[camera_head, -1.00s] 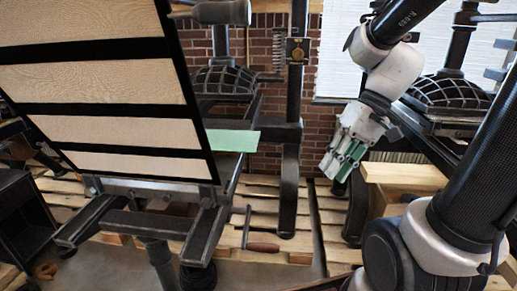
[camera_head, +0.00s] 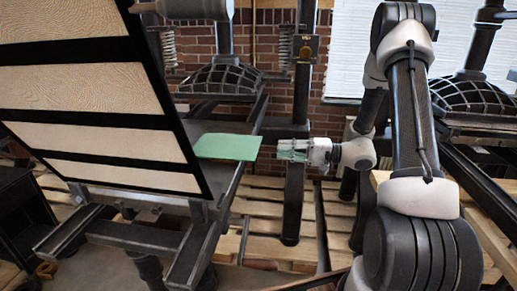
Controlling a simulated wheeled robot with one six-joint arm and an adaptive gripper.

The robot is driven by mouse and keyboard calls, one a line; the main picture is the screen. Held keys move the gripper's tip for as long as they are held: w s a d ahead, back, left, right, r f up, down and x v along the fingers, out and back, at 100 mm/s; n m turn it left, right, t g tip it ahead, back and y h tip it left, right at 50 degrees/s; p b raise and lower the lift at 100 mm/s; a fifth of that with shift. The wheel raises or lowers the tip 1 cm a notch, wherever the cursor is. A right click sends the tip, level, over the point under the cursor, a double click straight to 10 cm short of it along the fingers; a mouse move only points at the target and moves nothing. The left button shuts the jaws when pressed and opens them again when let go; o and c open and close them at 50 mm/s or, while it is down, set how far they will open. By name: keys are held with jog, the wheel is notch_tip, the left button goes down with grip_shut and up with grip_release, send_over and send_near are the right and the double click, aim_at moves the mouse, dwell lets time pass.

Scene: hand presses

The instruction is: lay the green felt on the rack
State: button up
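The green felt (camera_head: 228,147) is a flat pale-green sheet. It lies at the right end of the dark press bed, partly hidden on its left by the tilted panelled frame. My gripper (camera_head: 284,150) is just right of the felt, pointing left toward its right edge, with a small gap between them in the picture. Its light grey fingers have green parts and hold nothing that I can see. At this angle I cannot tell how far apart the fingers are. I cannot make out which thing is the rack.
A tilted black frame with pale panels (camera_head: 90,95) fills the left. A dark upright post (camera_head: 294,200) stands behind my gripper. Another press with a gridded dome (camera_head: 470,100) is at the right. Wooden pallets (camera_head: 255,222) cover the floor. A brick wall is behind.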

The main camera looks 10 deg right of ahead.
aim_at(260, 139)
jog(key=x, duration=0.8)
jog(key=shift+a, duration=0.25)
jog(key=shift+c, duration=0.2)
jog(key=c, duration=0.3)
jog(key=shift+r, duration=1.55)
grip_shut()
jog(key=s+d+r, duration=0.2)
jog(key=d+r, duration=0.1)
jog(key=d, duration=0.3)
jog(key=shift+s+d, duration=0.25)
jog(key=shift+s, duration=0.1)
